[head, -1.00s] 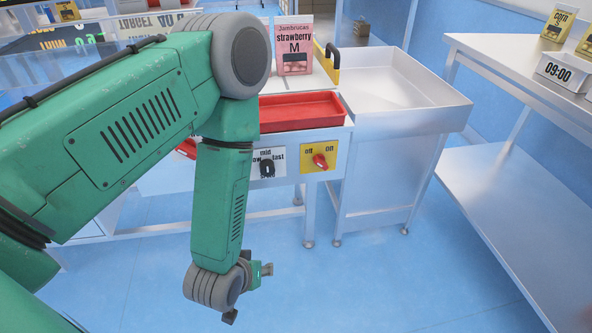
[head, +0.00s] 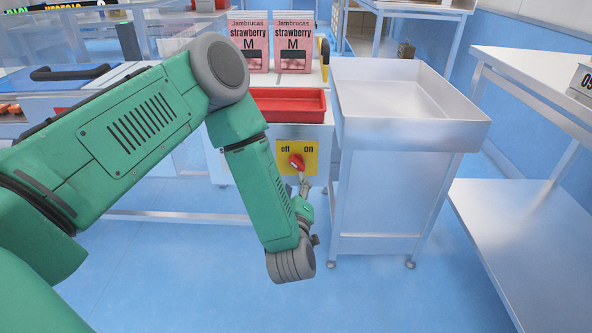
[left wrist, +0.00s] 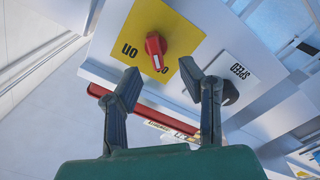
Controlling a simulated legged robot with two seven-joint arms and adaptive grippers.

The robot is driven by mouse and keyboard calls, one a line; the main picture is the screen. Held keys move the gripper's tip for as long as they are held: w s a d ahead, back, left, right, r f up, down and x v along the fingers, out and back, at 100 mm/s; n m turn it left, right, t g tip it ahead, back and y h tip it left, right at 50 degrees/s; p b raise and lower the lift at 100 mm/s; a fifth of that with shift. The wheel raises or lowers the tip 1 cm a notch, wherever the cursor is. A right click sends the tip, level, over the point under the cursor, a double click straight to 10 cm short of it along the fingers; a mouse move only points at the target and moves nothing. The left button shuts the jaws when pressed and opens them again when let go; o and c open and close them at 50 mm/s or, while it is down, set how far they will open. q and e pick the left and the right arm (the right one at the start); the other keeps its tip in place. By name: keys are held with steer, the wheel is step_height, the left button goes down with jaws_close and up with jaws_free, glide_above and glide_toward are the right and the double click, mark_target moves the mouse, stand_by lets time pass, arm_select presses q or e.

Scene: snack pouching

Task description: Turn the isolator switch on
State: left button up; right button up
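The isolator switch is a red rotary knob (head: 296,161) on a yellow plate (head: 283,170) marked off and on, on the machine's front panel. In the left wrist view the knob (left wrist: 155,46) lies just beyond the fingertips, and its white-marked end lies over the off word. The on word beside it is clear. My left gripper (head: 304,186) is just below the knob in the head view. In the left wrist view its two fingers (left wrist: 160,78) are spread apart with nothing between them. No contact with the knob shows. My right gripper is not in view.
A black speed knob (left wrist: 228,93) is beside the yellow plate, near one finger. A red tray (head: 290,104) and strawberry pouches (head: 293,45) sit above the panel. A steel basin (head: 410,130) stands right of the machine. A steel table (head: 520,200) is farther right.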

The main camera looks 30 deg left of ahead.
mark_target(298, 169)
arm_select(q)
steer(key=x, duration=0.2)
steer(key=b+x, duration=0.1)
steer(key=x, duration=0.1)
steer(key=d+x, duration=0.1)
steer(key=shift+w+a+r+b, duration=0.15)
steer(key=shift+w+b, duration=0.2)
steer(key=shift+w, duration=0.35)
steer(key=shift+w+a, duration=0.6)
steer(key=shift+a, duration=0.1)
steer(key=shift+w+a, duration=0.1)
steer(key=shift+a, duration=0.25)
steer(key=shift+d, duration=0.35)
steer(key=c, duration=0.8)
steer(key=shift+o, duration=0.2)
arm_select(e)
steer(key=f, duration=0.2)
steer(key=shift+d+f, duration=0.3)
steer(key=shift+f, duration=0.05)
